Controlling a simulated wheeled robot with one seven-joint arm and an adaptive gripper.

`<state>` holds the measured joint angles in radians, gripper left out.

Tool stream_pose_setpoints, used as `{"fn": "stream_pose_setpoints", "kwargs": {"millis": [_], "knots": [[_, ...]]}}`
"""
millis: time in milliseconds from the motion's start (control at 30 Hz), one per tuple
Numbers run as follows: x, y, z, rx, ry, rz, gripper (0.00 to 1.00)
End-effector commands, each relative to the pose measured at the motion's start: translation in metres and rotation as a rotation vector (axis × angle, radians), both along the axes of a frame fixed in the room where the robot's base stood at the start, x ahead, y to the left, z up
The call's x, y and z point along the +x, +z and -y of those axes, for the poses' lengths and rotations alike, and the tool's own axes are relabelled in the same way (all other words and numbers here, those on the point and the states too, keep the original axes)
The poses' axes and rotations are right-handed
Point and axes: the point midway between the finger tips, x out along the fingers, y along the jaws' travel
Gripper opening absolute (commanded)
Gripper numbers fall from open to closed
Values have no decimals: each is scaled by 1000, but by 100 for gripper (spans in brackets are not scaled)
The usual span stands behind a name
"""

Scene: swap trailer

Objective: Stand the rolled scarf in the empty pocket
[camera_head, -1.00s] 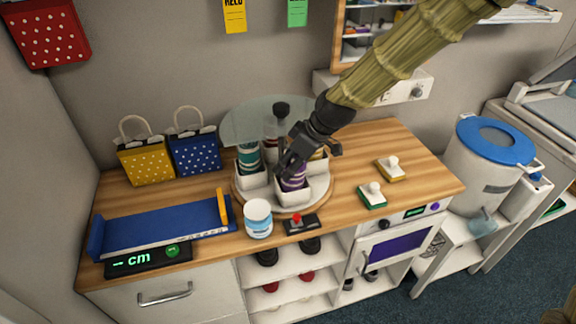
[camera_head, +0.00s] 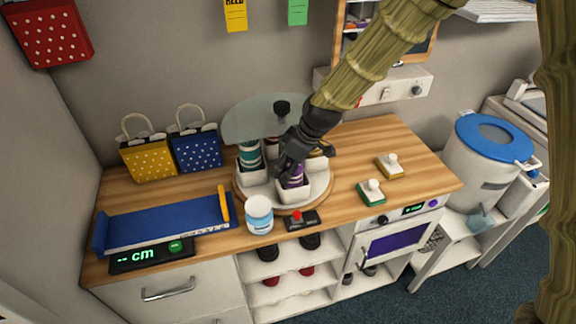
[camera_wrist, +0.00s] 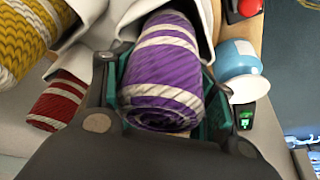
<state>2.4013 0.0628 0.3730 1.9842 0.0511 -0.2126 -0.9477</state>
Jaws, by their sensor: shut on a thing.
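The rolled scarf, purple with white stripes (camera_head: 293,177), stands in the front white pocket (camera_head: 294,194) of a round turntable. My gripper (camera_head: 286,166) is over that pocket and shut on the scarf's upper part. In the wrist view the purple scarf (camera_wrist: 162,75) lies between my two fingers, its coiled end towards the camera and its far part between the pocket's white walls. A teal scarf (camera_head: 250,155) stands in the left pocket. A yellow scarf (camera_wrist: 22,40) and a red scarf (camera_wrist: 58,100) show in other pockets in the wrist view.
A clear curved panel (camera_head: 258,119) with a black knob rises behind the pockets. A white jar with a blue label (camera_head: 259,216) and a red-button control (camera_head: 301,220) stand close in front. A blue measuring tray (camera_head: 165,222) is left. The counter's right side holds two small stamps.

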Motion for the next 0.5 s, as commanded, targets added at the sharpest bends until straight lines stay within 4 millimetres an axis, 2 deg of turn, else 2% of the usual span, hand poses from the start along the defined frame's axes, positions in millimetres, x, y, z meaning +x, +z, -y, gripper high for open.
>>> {"fn": "stream_pose_setpoints", "kwargs": {"millis": [33,67,167,500], "knots": [[0,-2,0,0,-1,0,30],[0,-2,0,0,-1,0,58],[0,-1,0,0,0,0,76],[0,-1,0,0,0,0,77]]}}
